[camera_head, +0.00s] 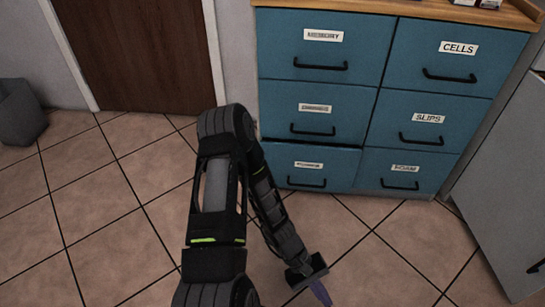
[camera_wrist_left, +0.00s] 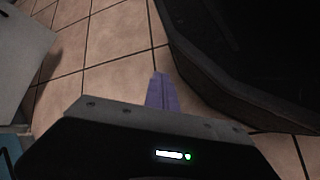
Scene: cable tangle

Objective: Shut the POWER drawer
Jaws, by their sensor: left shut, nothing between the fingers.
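A blue cabinet (camera_head: 371,100) has two columns of drawers with black bar handles and white labels. My right gripper is not seen.
A wooden top (camera_head: 420,9) covers the cabinet. A grey unit (camera_head: 508,180) stands at the right. A brown door (camera_head: 137,55) and a dark bin (camera_head: 20,112) are at the left. The tiled floor (camera_head: 385,265) before the cabinet is clear.

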